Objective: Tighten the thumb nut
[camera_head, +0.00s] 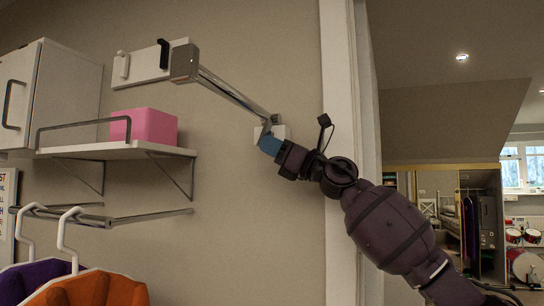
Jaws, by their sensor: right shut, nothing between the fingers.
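A metal rod (235,95) slants down along the wall from a grey block (184,63) to a small white wall plate (284,131). A small grey fitting (273,119) sits at the rod's lower end; it is too small to tell whether it is the thumb nut. My right gripper (268,143) comes in from the lower right, with its blue fingertips just below this fitting and in front of the plate. It looks shut and empty. I cannot tell whether it touches the fitting, and it hides part of the plate. My left gripper is out of view.
A white shelf (118,151) with a pink box (145,126) is on the wall at left, beside a white cabinet (45,95). Below hang garments (90,289) on white hangers. A white door frame (337,60) stands close behind my right arm. Bare wall lies between.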

